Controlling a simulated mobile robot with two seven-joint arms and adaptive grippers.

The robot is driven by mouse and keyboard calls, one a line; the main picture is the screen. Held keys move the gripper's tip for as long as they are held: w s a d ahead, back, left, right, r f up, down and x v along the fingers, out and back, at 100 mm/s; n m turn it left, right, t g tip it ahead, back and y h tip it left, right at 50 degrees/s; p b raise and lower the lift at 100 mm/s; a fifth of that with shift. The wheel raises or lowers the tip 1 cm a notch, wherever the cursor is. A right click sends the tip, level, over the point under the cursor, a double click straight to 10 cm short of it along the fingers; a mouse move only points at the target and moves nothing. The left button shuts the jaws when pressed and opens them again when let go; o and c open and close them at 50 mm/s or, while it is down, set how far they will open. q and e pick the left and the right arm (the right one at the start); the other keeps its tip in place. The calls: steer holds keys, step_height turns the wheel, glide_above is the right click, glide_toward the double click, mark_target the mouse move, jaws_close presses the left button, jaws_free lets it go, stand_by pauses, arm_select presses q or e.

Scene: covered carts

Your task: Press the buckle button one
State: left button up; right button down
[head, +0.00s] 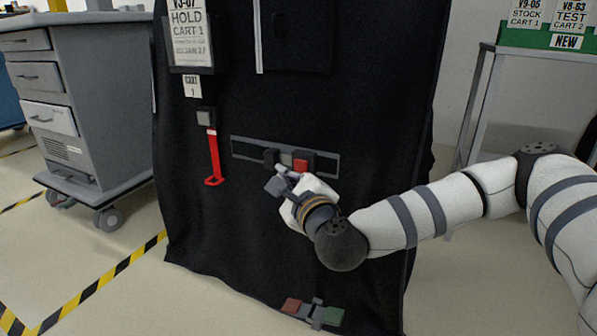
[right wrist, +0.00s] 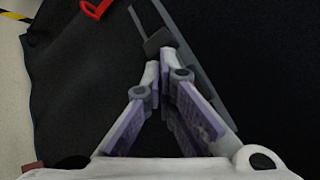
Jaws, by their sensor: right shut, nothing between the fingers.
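A grey strap (head: 252,149) runs across the black cover, with a buckle (head: 286,159) at its middle. The buckle has a dark left part, a grey centre and a red block (head: 303,165) at its right. My right gripper (head: 284,172) is shut and empty, its fingertips just below the buckle's centre; I cannot tell whether they touch it. In the right wrist view the closed fingertips (right wrist: 158,72) lie just below a dark part of the buckle (right wrist: 157,41). The red block is hidden there. My left gripper is not in view.
The black cover (head: 205,235) drapes a cart. A red pull strap (head: 213,158) hangs left of the buckle. A second buckle (head: 314,313), red and green, is near the cover's bottom. A grey drawer cart (head: 88,110) stands left, a metal frame (head: 480,105) right.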

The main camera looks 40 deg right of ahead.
steer(key=shift+w+d+r, duration=0.1)
steer(key=shift+w+d, duration=0.1)
steer(key=shift+d, duration=0.25)
steer(key=shift+w+d, duration=0.15)
steer(key=shift+d, duration=0.3)
stand_by(0.8)
steer(key=shift+w+d, duration=0.15)
steer(key=shift+d, duration=0.2)
steer(key=shift+w+d, duration=0.25)
steer(key=shift+d, duration=0.35)
stand_by(0.8)
steer(key=shift+a, duration=0.1)
steer(key=shift+s+a+p, duration=0.4)
steer(key=shift+a+p, duration=0.05)
steer(key=shift+a, duration=0.4)
steer(key=a, duration=0.1)
steer(key=s+a, duration=0.1)
steer(key=a, duration=0.1)
steer(key=s+a+p, duration=0.1)
steer(key=shift+a, duration=0.3)
